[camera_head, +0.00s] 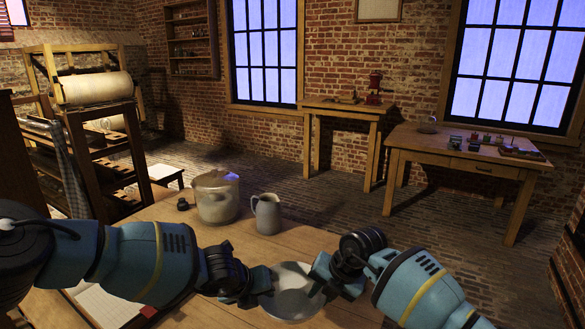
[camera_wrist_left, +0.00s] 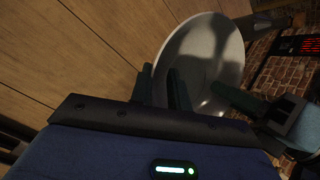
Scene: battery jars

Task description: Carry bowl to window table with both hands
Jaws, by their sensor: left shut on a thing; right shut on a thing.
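A pale grey, shiny bowl (camera_head: 292,300) is at the bottom of the head view, between my two grippers. My left gripper (camera_head: 263,281) is shut on its left rim, and my right gripper (camera_head: 322,272) is shut on its right rim. The left wrist view shows the empty inside of the bowl (camera_wrist_left: 203,55), with the left fingers (camera_wrist_left: 162,88) at its rim. I cannot tell whether the bowl touches the near table. A wooden table (camera_head: 400,139) with a drawer stands by the right window, across the brick floor.
On the near wooden table (camera_head: 185,228) are a lidded jar (camera_head: 216,200), a grey jug (camera_head: 267,215) and an open book (camera_head: 100,305). A narrower table (camera_head: 338,108) holds a red grinder. The floor between is clear.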

